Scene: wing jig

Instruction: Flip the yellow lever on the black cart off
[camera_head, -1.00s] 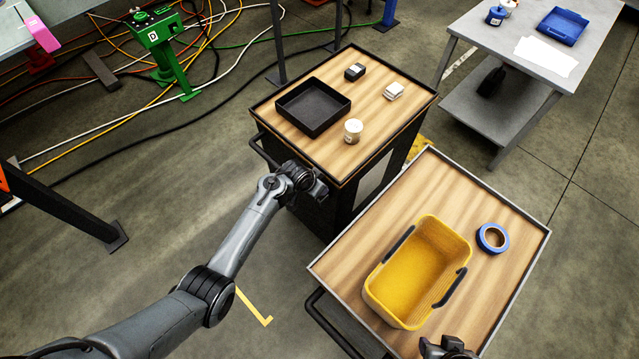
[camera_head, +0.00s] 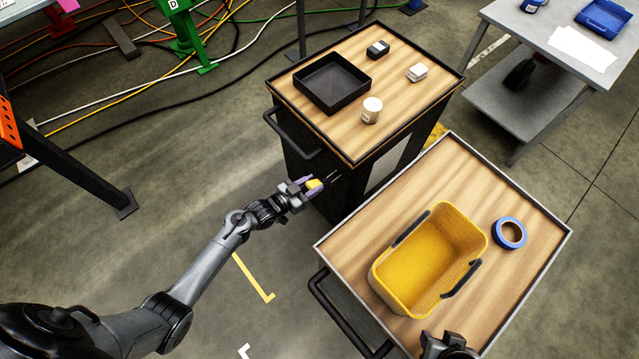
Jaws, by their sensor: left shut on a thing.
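The black cart (camera_head: 305,160) stands in the middle, with a wooden top and a black push handle (camera_head: 290,138) on its left side. The small yellow lever (camera_head: 314,184) shows at the cart's front side, low below the top. My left gripper (camera_head: 317,182) is at the lever and is shut on it, hiding part of it. The lever's exact angle is hard to tell. My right gripper (camera_head: 447,346) shows only partly at the bottom edge, over the near cart; its fingertips cannot be made out.
The near cart (camera_head: 355,240) holds a yellow basket (camera_head: 395,290) and blue tape (camera_head: 510,233).

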